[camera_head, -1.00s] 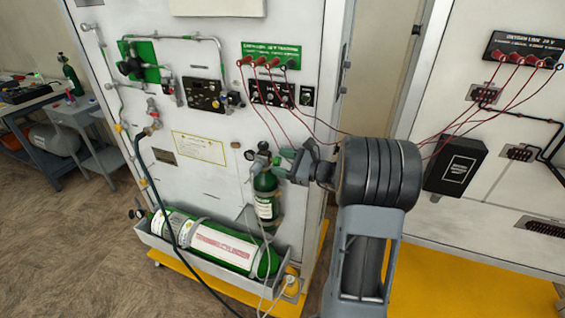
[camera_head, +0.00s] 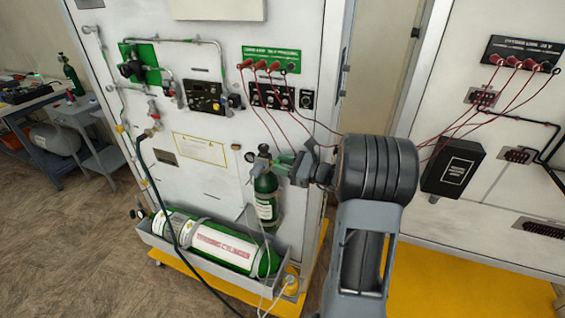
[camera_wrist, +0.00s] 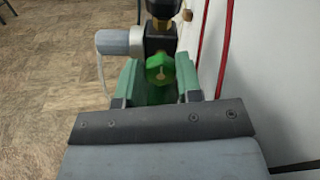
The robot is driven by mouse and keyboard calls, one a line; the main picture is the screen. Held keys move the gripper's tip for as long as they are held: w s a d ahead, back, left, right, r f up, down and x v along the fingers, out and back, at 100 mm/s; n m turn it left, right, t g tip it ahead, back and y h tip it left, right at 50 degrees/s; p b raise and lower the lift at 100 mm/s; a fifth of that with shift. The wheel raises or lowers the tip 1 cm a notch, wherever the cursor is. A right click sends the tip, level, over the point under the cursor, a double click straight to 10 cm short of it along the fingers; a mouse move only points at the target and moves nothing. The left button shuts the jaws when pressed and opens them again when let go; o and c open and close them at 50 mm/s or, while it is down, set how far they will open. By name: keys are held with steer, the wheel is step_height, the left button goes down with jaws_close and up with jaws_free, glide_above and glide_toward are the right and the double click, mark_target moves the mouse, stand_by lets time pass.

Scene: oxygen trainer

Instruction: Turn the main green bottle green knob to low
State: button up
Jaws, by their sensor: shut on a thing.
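The main green bottle (camera_head: 265,197) stands upright against the white panel, with its valve fittings at the top. It has a white label. In the wrist view its green knob (camera_wrist: 160,68) faces my camera, with a light pointer mark on it. My gripper (camera_head: 281,163) reaches in from the right at the bottle's top. In the wrist view my gripper's green fingers (camera_wrist: 157,82) stand on either side of the knob and are shut on it. The grey cylindrical fitting (camera_wrist: 119,42) is left of the dark valve body. The lower part of the knob's surroundings is in shadow.
A large green cylinder (camera_head: 183,229) lies in a tray below the bottle. Red cables (camera_head: 267,121) hang from the panel just above my gripper, and a red line (camera_wrist: 190,60) runs close to the right finger. A dark hose (camera_head: 152,185) hangs at left.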

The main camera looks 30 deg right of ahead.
steer(key=o, duration=0.9)
steer(key=shift+o, duration=0.2)
steer(key=b+v, duration=0.2)
steer(key=v, duration=1.1)
steer(key=shift+s+d, duration=0.25)
steer(key=shift+s, duration=0.05)
